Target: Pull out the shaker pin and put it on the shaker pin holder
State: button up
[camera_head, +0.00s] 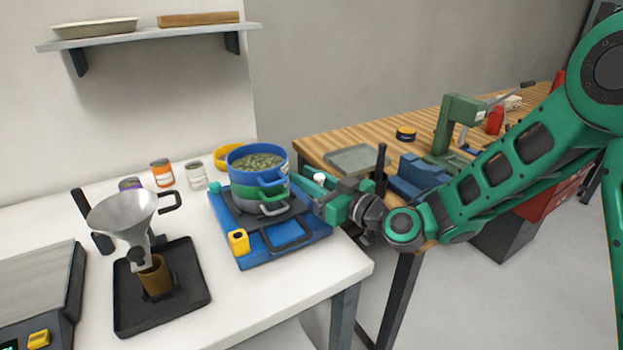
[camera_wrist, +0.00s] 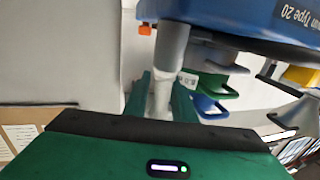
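The shaker is a blue base (camera_head: 253,247) carrying stacked blue, green and grey sieves (camera_head: 258,172). A white-topped pin (camera_head: 320,178) stands at its right back side, taken as the shaker pin. My green gripper (camera_head: 318,190) is around it, with the white top showing above the fingers. In the wrist view, the gripper's fingers (camera_wrist: 162,98) flank the whitish pin (camera_wrist: 161,88) closely and appear shut on it. The pin lines up with a grey post (camera_wrist: 172,45) at the blue base (camera_wrist: 260,22). I cannot clearly identify the shaker pin holder.
A yellow box (camera_head: 238,242) is on the base's front left. A metal funnel (camera_head: 123,212) stands over a black tray (camera_head: 195,290) on the white table. Small jars (camera_head: 162,173) stand behind. A wooden bench (camera_head: 330,145) with a green press (camera_head: 458,120) is right.

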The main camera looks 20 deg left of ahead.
grip_shut()
jog(key=shift+r, duration=0.8)
dwell(0.5)
jog(key=shift+r, duration=2.55)
jog(key=shift+r, duration=2.05)
